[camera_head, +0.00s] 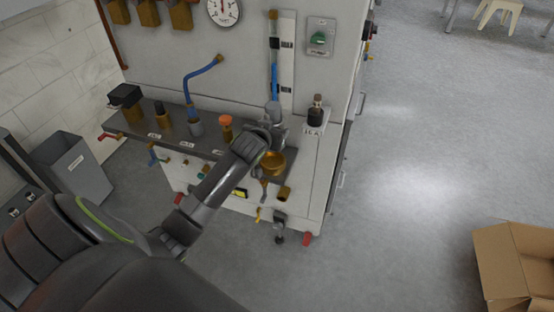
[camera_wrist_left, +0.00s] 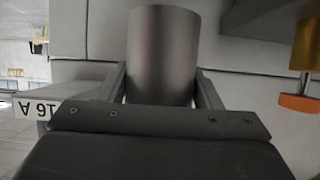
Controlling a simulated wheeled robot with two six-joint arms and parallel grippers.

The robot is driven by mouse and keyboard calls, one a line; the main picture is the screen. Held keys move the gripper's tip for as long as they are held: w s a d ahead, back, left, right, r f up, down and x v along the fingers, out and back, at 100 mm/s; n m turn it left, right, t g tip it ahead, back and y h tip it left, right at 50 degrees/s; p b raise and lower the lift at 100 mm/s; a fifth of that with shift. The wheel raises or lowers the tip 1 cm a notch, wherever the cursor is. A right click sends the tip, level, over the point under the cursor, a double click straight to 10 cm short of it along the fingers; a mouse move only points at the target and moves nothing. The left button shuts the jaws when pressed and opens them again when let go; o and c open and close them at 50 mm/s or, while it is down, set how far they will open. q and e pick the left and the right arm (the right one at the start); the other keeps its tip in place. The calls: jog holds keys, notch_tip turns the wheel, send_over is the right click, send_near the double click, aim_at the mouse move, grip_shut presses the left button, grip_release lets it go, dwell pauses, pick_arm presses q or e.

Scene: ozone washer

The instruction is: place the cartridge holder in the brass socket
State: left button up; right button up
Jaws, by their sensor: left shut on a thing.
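My left gripper (camera_head: 275,128) is at the front of the washer, shut on a grey cylinder that I take to be the cartridge holder (camera_head: 273,107). In the left wrist view the cartridge holder (camera_wrist_left: 162,55) sits between the two fingers of the left gripper (camera_wrist_left: 163,88). The brass socket (camera_head: 274,163) shows as a brass cup just below the gripper in the head view, partly covered by it. The holder appears above and apart from the socket, but the height between them is hard to judge. My right gripper is not in view.
An orange-topped brass fitting (camera_head: 226,122) stands on the dark shelf (camera_head: 176,128) left of the gripper. A black-topped part with a 16 A label (camera_head: 314,131) stands to the right. A blue hose (camera_head: 200,78) rises behind. Open floor lies right, with a cardboard box (camera_head: 505,265).

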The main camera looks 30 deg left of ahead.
pick_arm(q)
jog(key=f, duration=0.4)
jog(key=shift+a+f, duration=0.2)
jog(key=shift+a, duration=0.05)
jog(key=shift+f, duration=2)
jog(key=shift+d, duration=0.1)
jog(key=o, duration=1.1)
jog(key=shift+s+f, duration=0.1)
jog(key=shift+f, duration=0.05)
jog(key=shift+c, duration=0.2)
jog(key=shift+r, duration=0.25)
jog(key=v, duration=1.2)
jog(key=shift+f, duration=0.15)
